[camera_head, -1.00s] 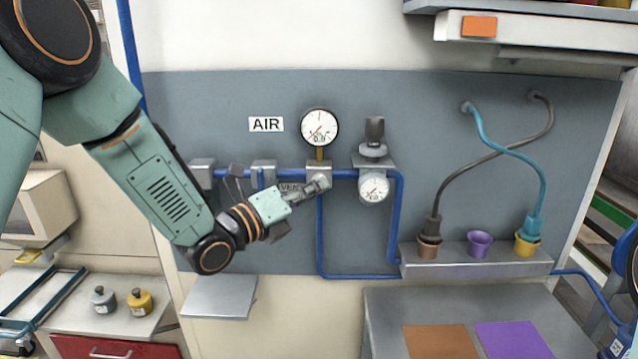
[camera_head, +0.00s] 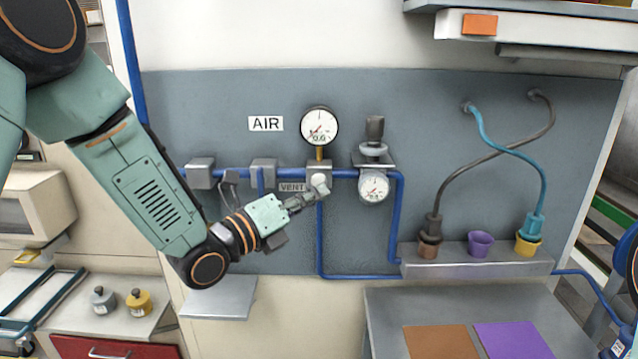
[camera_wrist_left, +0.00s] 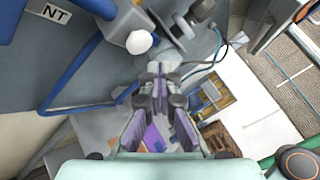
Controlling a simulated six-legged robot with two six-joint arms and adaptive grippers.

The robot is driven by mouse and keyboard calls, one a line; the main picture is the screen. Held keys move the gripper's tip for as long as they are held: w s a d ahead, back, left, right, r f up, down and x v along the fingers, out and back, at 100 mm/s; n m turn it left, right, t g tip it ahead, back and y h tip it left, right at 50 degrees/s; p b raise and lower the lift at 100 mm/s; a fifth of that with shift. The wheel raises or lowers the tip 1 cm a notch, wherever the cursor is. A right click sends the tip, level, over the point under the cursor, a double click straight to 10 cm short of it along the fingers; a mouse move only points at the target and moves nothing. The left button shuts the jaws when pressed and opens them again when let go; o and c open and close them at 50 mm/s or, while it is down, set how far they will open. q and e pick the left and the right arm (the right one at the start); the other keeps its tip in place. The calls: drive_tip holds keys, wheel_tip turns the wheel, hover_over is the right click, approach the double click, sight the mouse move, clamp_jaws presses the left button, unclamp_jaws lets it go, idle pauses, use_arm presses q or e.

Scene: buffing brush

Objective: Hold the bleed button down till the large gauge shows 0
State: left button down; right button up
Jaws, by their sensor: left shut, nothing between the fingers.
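The bleed button (camera_head: 318,181) is a white round knob on the grey block under the large gauge, beside the VENT label (camera_head: 291,187). In the left wrist view the white button (camera_wrist_left: 139,42) stands clear above the fingertips. The large gauge (camera_head: 320,126) has its needle pointing to the lower left, and its small readout looks like 0.0. My left gripper (camera_head: 322,191) is shut and empty, its tips just below the button in the head view. In the wrist view its fingers (camera_wrist_left: 160,72) are together and apart from the button. My right gripper is out of view.
A smaller gauge (camera_head: 374,186) with a dark regulator knob (camera_head: 375,130) sits right of the button. Blue pipes (camera_head: 360,277) run along the grey panel. A shelf (camera_head: 480,262) with cups and two hoses is at the right. A small grey ledge (camera_head: 217,299) lies below my arm.

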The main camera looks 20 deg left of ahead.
use_arm(q)
drive_tip(key=s, duration=0.2)
drive_tip(key=s+d, duration=0.1)
drive_tip(key=s, duration=0.1)
idle(0.4)
drive_tip(key=s+a+f+n+g+y+b, duration=0.2)
drive_tip(key=s+f+n+g+y, duration=0.15)
drive_tip(key=f+n, duration=0.85)
drive_tip(key=s+a+f+n+g+y+b, duration=0.2)
drive_tip(key=s+f+n+g+y+b, duration=0.15)
drive_tip(key=f+n, duration=0.9)
drive_tip(key=s+a+f+n+g+y+b, duration=0.2)
drive_tip(key=s+f+n+g+b, duration=0.6)
drive_tip(key=s+f, duration=2.1)
drive_tip(key=f+g+b, duration=0.1)
drive_tip(key=b, duration=0.1)
drive_tip(key=shift+b, duration=0.3)
